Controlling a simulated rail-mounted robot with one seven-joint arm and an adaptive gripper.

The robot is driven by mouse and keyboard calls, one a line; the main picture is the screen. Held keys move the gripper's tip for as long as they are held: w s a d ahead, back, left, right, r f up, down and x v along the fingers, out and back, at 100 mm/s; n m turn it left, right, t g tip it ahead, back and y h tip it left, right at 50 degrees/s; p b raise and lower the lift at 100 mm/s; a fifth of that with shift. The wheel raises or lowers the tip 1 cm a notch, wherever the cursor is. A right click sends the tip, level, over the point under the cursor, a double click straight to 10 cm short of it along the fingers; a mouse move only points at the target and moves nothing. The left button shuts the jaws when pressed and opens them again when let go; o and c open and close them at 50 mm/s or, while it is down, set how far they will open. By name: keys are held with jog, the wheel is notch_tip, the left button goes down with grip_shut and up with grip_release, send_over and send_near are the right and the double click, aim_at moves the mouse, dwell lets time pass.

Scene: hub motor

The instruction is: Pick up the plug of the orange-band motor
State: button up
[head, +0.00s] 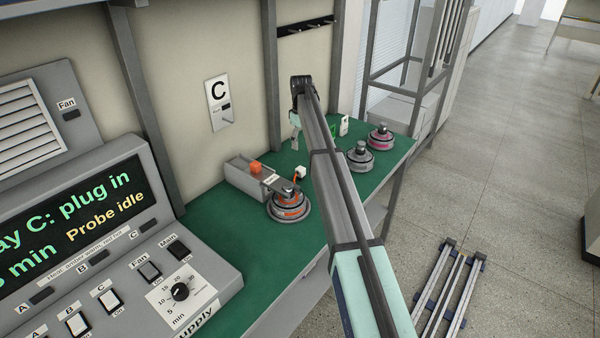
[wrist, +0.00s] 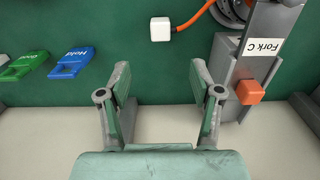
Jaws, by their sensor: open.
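The orange-band motor (head: 289,207) sits on the green bench mat, in front of a grey fork fixture. Its plug, a small white block (head: 300,171), is at the end of an orange cable. In the wrist view the white plug (wrist: 160,29) lies on the green mat at top centre, its orange cable (wrist: 195,15) running right to the motor, which is cut off by the edge. My gripper (wrist: 162,80) is open and empty, with the plug beyond its fingertips and apart from them. In the head view my gripper (head: 296,130) hangs behind the arm, partly hidden.
The fork fixture (wrist: 240,75) labelled "Fork C", with an orange block (wrist: 250,92), stands right of the plug. Blue (wrist: 72,62) and green (wrist: 22,66) tags lie to the left. A pink-band motor (head: 380,137) and a grey motor (head: 360,156) stand farther right on the bench.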

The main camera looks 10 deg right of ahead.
aim_at(301, 168)
notch_tip(301, 168, down, 8)
jog(key=shift+f+p, duration=0.25)
jog(key=shift+p, duration=0.9)
jog(key=shift+a+f+p, duration=0.1)
jog(key=shift+f+p, duration=1.25)
jog(key=shift+f, duration=1.3)
grip_shut()
